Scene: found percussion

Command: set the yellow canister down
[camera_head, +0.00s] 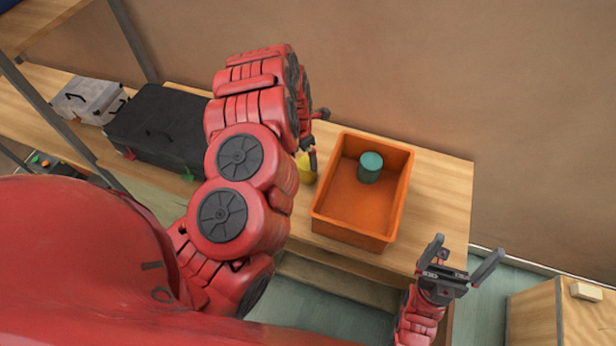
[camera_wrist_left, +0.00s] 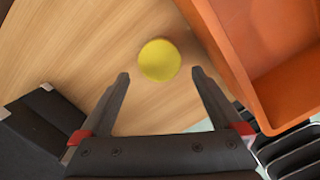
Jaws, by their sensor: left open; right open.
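The yellow canister (camera_head: 306,168) stands on the wooden table just left of the orange bin, partly hidden behind my left arm in the head view. In the left wrist view its round yellow top (camera_wrist_left: 159,60) lies beyond and between the fingertips, apart from them. My left gripper (camera_wrist_left: 160,82) is open and empty; in the head view its fingers (camera_head: 315,140) show beside the canister, partly covered by the arm. My right gripper (camera_head: 462,262) is open and empty, off the table's front right corner.
The orange bin (camera_head: 347,227) holds a teal canister (camera_head: 371,167). A black case (camera_head: 160,128) and a grey case (camera_head: 88,99) stand on the left. Bare tabletop (camera_head: 440,190) lies right of the bin. A wooden cabinet (camera_head: 570,318) stands at lower right.

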